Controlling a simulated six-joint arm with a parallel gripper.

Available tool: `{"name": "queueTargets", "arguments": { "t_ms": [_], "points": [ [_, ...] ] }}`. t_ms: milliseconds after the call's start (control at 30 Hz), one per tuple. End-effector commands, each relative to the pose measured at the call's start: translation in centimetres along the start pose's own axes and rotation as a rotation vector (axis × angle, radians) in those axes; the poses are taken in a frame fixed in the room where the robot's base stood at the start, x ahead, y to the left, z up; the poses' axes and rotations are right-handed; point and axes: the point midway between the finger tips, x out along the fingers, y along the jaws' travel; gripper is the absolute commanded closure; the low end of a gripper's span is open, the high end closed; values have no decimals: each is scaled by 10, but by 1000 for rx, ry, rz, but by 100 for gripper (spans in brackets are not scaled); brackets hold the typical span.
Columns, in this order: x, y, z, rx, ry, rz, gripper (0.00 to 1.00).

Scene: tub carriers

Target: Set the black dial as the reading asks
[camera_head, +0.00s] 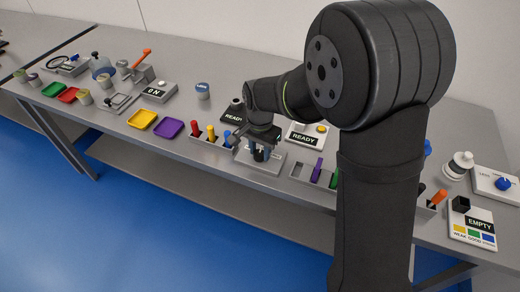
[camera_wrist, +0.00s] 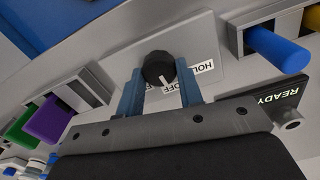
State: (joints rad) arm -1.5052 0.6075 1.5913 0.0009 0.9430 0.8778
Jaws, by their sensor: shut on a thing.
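The black dial (camera_wrist: 158,68) stands on a light grey plate (camera_wrist: 200,32) in the wrist view. Its white pointer line faces the lower edge of the picture, close to the white OFF label (camera_wrist: 173,87). In the head view my gripper (camera_head: 261,145) is over the same plate (camera_head: 272,169), with the dial (camera_head: 258,155) mostly hidden between the fingers.
A black READY sign (camera_wrist: 268,98) is close on the right in the wrist view. A blue handle (camera_wrist: 278,46) in a holder lies beyond it. Purple (camera_wrist: 52,120) and green (camera_wrist: 22,130) handles are at left. The EMPTY sign (camera_head: 479,224) is at the far right.

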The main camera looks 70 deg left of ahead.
Motion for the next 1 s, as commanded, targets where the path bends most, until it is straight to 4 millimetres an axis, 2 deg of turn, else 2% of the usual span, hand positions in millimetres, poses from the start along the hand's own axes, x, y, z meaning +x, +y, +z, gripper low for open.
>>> {"name": "queueTargets", "arguments": {
  "t_ms": [600,1000],
  "points": [
    [0,-2,0,-521,2,1,89],
    [0,-2,0,-738,2,0,89]
  ]
}}
